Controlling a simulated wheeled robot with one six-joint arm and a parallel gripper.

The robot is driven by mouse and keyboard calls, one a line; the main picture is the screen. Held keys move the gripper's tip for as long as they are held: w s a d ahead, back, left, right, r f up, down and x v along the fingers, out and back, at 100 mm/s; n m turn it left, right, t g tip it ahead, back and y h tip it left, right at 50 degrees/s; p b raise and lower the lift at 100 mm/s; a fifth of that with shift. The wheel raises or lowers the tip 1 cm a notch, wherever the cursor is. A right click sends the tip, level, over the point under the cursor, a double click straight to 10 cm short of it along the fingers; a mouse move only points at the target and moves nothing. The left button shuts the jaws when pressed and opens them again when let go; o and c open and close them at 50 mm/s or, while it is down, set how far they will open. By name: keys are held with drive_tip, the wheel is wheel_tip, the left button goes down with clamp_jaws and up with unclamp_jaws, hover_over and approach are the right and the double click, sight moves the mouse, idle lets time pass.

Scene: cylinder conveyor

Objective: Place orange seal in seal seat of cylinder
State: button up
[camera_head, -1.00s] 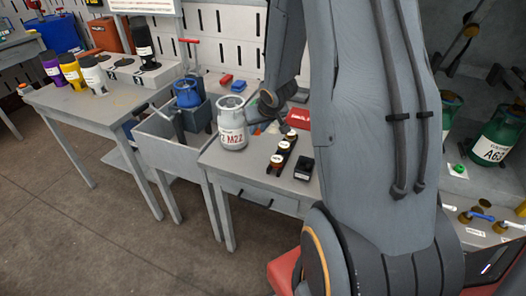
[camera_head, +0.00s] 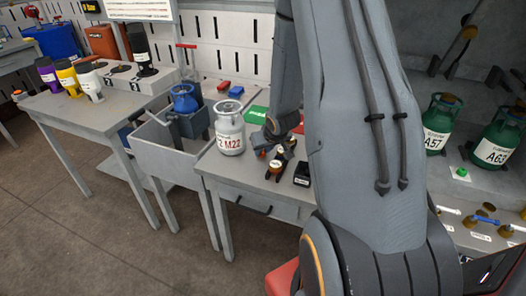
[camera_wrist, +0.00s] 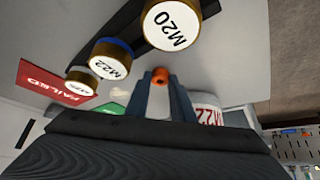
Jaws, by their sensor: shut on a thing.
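My gripper (camera_wrist: 160,80) is shut on a small orange seal (camera_wrist: 159,77), held between its fingertips in the wrist view. In the head view my gripper (camera_head: 279,142) is low over the grey table, just right of the cylinder. The cylinder (camera_head: 230,130) is pale grey-white with a red "M22" label and stands upright on the table. In the wrist view part of the cylinder (camera_wrist: 207,113) shows behind the right finger. Its seal seat cannot be made out. The seal is hidden in the head view.
A black rack holds round caps labelled M20 (camera_wrist: 173,25), M22 (camera_wrist: 111,64) and a third one, close to my gripper. A black box (camera_head: 302,174) is at the table's right. Red (camera_wrist: 50,84) and green (camera_head: 257,114) mats lie behind. Green cylinders (camera_head: 494,146) stand right.

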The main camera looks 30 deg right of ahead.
drive_tip(key=shift+f, duration=0.15)
drive_tip(key=o, duration=0.6)
drive_tip(key=shift+f, duration=0.1)
drive_tip(key=shift+c, duration=0.2)
drive_tip(key=o, duration=0.4)
drive_tip(key=shift+o, duration=0.2)
